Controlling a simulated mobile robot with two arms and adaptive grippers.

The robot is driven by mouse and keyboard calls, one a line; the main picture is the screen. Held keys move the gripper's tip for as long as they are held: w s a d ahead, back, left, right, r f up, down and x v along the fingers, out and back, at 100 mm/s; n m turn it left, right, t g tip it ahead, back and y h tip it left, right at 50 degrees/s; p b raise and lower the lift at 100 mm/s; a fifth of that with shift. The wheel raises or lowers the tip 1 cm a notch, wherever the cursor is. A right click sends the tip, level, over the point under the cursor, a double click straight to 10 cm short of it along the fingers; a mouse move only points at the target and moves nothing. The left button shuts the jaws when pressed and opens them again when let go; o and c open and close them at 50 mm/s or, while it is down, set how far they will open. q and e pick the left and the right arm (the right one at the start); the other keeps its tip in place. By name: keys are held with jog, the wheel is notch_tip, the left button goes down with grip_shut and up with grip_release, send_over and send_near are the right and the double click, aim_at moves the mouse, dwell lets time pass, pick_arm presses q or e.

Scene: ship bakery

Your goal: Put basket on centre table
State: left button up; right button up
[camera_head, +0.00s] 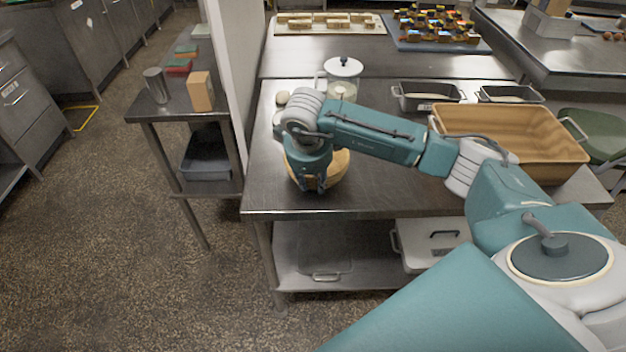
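A round, tan basket (338,168) sits near the front left of the steel centre table (390,197). My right gripper (313,187) points down over the basket's front left part and hides much of it. Its fingers are at the basket, but I cannot tell whether they grip its rim or only stand over it. My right arm reaches in from the right across the table. My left gripper is not in view.
A glass jar with a white lid (342,70) stands behind my arm. A large tan rectangular tray (515,122) and metal pans (428,97) take up the table's right side. A narrow side table (185,104) stands left, past a white post (226,60). The front left floor is clear.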

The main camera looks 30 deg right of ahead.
jog(key=shift+r, duration=0.2)
jog(key=shift+a+r, duration=0.1)
jog(key=shift+r, duration=0.15)
jog(key=b+v, duration=0.2)
jog(key=v, duration=0.9)
jog(key=shift+s+r+b, duration=0.15)
jog(key=shift+r+b, duration=0.05)
jog(key=shift+b, duration=0.1)
jog(key=shift+a, duration=0.1)
